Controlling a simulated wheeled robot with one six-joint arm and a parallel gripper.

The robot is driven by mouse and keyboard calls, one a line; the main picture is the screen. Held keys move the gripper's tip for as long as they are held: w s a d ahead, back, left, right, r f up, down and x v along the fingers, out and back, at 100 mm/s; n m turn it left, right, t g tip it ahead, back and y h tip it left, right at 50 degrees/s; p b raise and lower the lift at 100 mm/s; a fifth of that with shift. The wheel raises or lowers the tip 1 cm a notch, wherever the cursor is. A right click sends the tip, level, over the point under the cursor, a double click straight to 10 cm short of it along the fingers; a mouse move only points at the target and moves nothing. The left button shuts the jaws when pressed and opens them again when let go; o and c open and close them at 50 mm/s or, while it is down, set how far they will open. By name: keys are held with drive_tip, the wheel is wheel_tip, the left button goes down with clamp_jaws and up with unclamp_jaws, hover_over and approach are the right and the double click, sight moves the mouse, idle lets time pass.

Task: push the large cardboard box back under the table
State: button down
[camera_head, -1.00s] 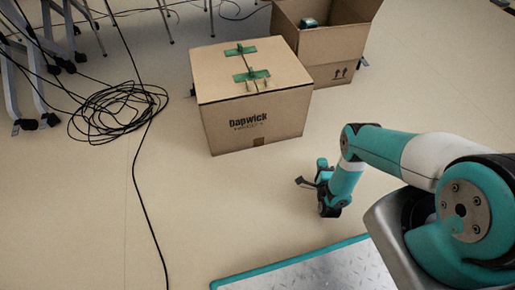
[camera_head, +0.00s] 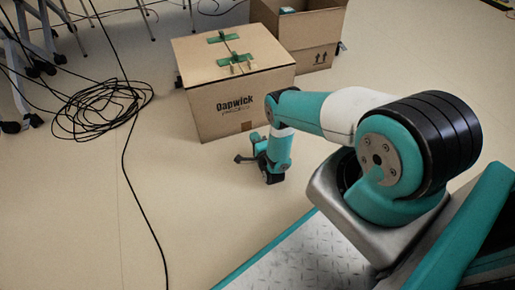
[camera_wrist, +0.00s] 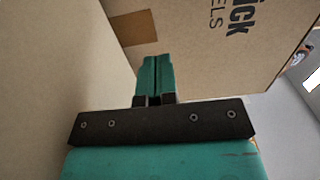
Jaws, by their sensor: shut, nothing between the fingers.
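The large closed cardboard box (camera_head: 208,108), marked "Dapwick" with green tape on its lid, stands upright on the floor in the head view. My gripper (camera_head: 256,139) is low in front of its printed face, toward the right part. In the wrist view my gripper's teal fingers (camera_wrist: 155,66) are shut and empty, pointing at the lower part of the box face (camera_wrist: 188,45), by the brown tape patch. I cannot tell whether the fingertips touch it. The table top is not in view; thin metal legs (camera_head: 150,15) show at the top left.
An open cardboard box (camera_head: 318,58) stands right behind the closed one. A coil of black cable (camera_head: 100,110) lies on the floor to the left, with one strand running forward. Wheeled grey legs (camera_head: 42,45) stand at the far left. Floor between cable and box is clear.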

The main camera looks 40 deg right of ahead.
sight(246, 120)
drive_tip(key=b+x, duration=0.2)
drive_tip(key=x, duration=0.1)
drive_tip(key=b+x, duration=0.2)
drive_tip(key=x, duration=0.2)
drive_tip(key=shift+s+f+b, duration=0.1)
drive_tip(key=shift+f+b, duration=0.15)
drive_tip(key=shift+b, duration=0.1)
drive_tip(key=shift+w+d+r, duration=0.15)
drive_tip(key=shift+w+r, duration=0.05)
drive_tip(key=shift+w, duration=0.15)
